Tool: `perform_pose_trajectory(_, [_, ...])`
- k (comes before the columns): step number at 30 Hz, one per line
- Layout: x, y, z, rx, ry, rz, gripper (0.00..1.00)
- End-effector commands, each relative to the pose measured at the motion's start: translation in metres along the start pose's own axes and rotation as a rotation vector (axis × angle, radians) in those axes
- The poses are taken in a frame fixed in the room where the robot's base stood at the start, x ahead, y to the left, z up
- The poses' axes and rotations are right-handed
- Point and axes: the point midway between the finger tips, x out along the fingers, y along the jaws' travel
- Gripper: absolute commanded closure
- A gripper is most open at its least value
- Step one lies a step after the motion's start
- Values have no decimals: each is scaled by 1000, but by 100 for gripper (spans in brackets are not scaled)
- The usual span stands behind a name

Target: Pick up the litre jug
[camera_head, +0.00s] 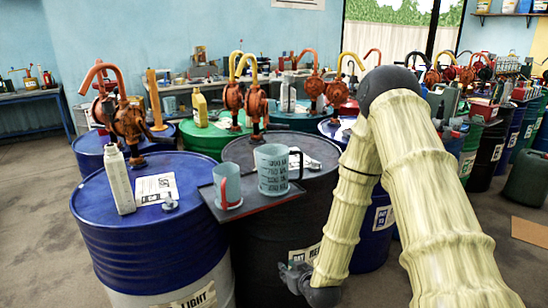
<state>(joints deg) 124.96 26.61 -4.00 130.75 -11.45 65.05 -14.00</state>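Two translucent pale green jugs stand upright on a dark tray (252,208) at the near edge of the drum tops. The larger jug (271,172) has dark markings and a dark handle on its right. The smaller jug (222,180), to its left, has a red handle. I cannot read which is the litre jug. My arm in its pale sleeve bends down on the right. My gripper (296,277) is low in front of the black drum, well below the tray and apart from both jugs. Its fingers are too unclear to tell open or shut.
The tray spans from the blue drum (165,235) to the black drum (262,240). A white bottle (119,180) and papers (155,188) are on the blue drum. Orange hand pumps (130,120) rise behind. Several drums crowd the right; floor is free at left.

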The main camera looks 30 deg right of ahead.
Motion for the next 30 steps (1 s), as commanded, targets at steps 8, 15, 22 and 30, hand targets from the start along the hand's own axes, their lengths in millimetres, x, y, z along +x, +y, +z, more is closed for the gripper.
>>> perform_pose_trajectory(8, [-32, 72, -194, 19, 385, 99, 77])
perform_pose_trajectory(15, [-52, 103, -254, 23, 527, 149, 77])
perform_pose_trajectory(22, [-34, 110, -271, 21, 541, 155, 77])
perform_pose_trajectory(30, [-9, 114, -285, 22, 539, 154, 77])
